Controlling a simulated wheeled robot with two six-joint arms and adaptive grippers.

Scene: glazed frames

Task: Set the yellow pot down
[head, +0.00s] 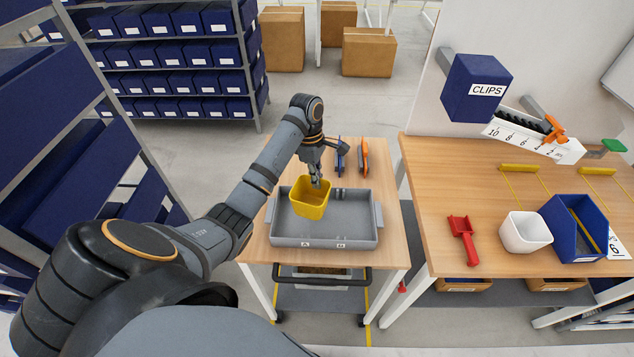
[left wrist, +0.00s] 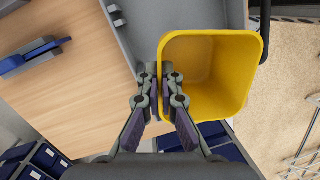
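The yellow pot (head: 309,200) is upright and empty, over the left side of the grey tray (head: 350,237), behind the label A. My left gripper (head: 316,180) comes down from above and is shut on the pot's rim. In the left wrist view the fingers (left wrist: 162,88) pinch the left wall of the pot (left wrist: 215,75). The pot looks held above the tray floor, though its underside is hidden. My right gripper is not in view.
The tray stands on a wooden cart (head: 389,190), with a blue tool (head: 341,157) and an orange tool (head: 363,157) behind it. On the right bench are a red tool (head: 463,237), a white pot (head: 525,232) and a blue bin (head: 572,232). The tray's right side is empty.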

